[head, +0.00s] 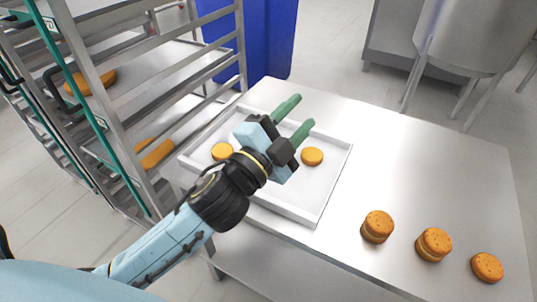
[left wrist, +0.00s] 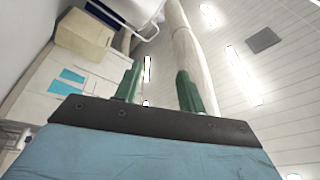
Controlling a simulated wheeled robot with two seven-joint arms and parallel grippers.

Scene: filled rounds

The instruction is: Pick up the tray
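A white rectangular tray (head: 317,203) with a low rim lies on the left part of the steel table in the head view. Two round orange-brown biscuits show in it: one on the left (head: 222,152) and one on the right (head: 312,157). My left gripper (head: 295,117) is over the tray, its two green fingers apart and pointing to the tray's far side. Nothing shows between the fingers in the left wrist view (left wrist: 158,88). The gripper and arm hide the middle of the tray. My right gripper is not in view.
Filled rounds stand in a row at the front right of the steel table (head: 430,165): one left (head: 377,227), one middle (head: 434,245), one right (head: 487,267). A metal rack (head: 120,115) with trays stands close on the left. The table's back right is clear.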

